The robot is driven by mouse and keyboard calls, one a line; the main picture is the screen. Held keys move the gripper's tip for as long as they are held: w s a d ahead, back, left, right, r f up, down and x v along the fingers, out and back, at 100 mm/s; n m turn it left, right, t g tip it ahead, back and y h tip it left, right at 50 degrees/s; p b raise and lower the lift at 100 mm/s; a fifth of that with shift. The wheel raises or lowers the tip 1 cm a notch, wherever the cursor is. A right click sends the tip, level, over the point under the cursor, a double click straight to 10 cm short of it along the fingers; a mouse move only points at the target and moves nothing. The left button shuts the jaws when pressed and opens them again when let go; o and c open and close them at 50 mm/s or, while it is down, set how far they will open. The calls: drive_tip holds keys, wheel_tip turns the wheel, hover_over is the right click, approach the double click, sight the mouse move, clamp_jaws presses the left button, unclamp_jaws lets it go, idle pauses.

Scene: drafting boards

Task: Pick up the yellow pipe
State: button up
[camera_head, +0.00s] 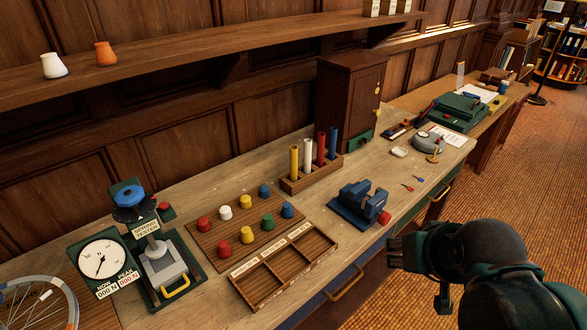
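The yellow pipe (294,162) is an upright cylinder at the left end of a wooden holder (312,180) near the back of the workbench. Its lower end is hidden in the holder. White, red and blue pipes stand to its right in the same holder. My gripper (393,254) is at the right, by the bench's front edge, well apart from the yellow pipe. Its fingers point left and look dark and small; I cannot tell whether they are open or shut. I see nothing clearly held in it.
A blue vise (358,203) stands between my gripper and the holder. A wooden cabinet (350,100) is behind the pipes. A board of coloured pegs (246,228) and a divided tray (284,266) lie left of the vise. A wall shelf (180,54) overhangs the back.

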drive_tip(key=w+a+r+n+g+p, duration=0.1)
drive_tip(key=w+a+r+n+p, duration=0.3)
drive_tip(key=w+r, duration=0.45)
drive_tip(key=n+g+p, duration=0.5)
drive_tip(key=n+p, duration=0.4)
drive_tip(key=p, duration=0.5)
approach(294, 159)
drive_tip(key=f, duration=0.2)
drive_tip(key=w+f, duration=0.1)
drive_tip(key=f, duration=0.1)
drive_tip(key=w+f, duration=0.1)
drive_tip(key=f, duration=0.2)
drive_tip(key=shift+f, duration=0.15)
drive_tip(key=shift+w+a+f+p, duration=0.15)
drive_tip(key=shift+f+p, duration=0.05)
drive_tip(key=shift+p, duration=0.75)
drive_tip(key=shift+f+g+p, duration=0.3)
drive_tip(key=shift+g+p, duration=0.2)
drive_tip(key=shift+p, duration=0.4)
drive_tip(key=shift+d+n, duration=0.2)
drive_tip(key=shift+n, duration=0.1)
drive_tip(key=shift+f, duration=0.1)
drive_tip(key=shift+f, duration=1.25)
